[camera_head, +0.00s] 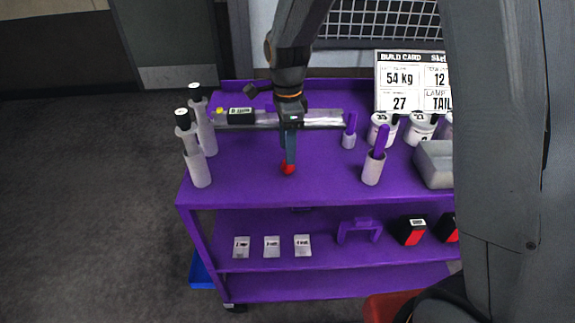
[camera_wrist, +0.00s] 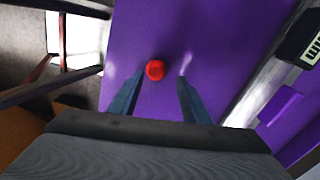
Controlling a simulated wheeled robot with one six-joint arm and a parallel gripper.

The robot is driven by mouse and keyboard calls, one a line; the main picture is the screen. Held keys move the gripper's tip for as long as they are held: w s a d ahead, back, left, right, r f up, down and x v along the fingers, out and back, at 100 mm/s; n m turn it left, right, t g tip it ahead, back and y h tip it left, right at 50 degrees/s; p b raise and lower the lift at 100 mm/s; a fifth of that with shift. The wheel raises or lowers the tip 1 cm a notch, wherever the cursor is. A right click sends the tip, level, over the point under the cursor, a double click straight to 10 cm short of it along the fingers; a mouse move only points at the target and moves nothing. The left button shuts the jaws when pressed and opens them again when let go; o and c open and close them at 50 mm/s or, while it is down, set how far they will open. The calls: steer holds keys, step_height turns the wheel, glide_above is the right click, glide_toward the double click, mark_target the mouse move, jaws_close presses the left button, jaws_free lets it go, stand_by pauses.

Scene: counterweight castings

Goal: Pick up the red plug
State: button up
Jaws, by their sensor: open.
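The red plug (camera_head: 288,168) sits on the purple top shelf (camera_head: 240,178) of a cart, near the middle. In the wrist view the red plug (camera_wrist: 155,70) is a small round knob on bare purple surface. My gripper (camera_head: 289,160) points down at the plug in the head view and partly covers it. In the wrist view my gripper (camera_wrist: 157,82) is open, with one finger on each side of the plug's line and the plug just beyond the fingertips. I cannot tell the exact height of the fingertips above the shelf.
Two white bottles (camera_head: 194,158) stand at the shelf's left. A metal rail (camera_head: 320,117) lies behind. A white holder with a purple handle (camera_head: 373,170), white jars (camera_head: 420,130) and a grey bin (camera_head: 434,163) are to the right. The shelf around the plug is clear.

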steer(key=f+p, duration=0.1)
steer(key=f, duration=0.1)
steer(key=f+p, duration=0.1)
steer(key=f, duration=0.1)
steer(key=shift+s+d, duration=0.15)
steer(key=shift+s, duration=0.25)
steer(key=shift+f, duration=0.6)
steer(key=c, duration=0.9)
step_height(320, 180, up, 9)
steer(key=shift+w+r+b, duration=0.1)
steer(key=shift+r+b, duration=0.05)
steer(key=shift+b, duration=1.1)
steer(key=shift+r, duration=0.4)
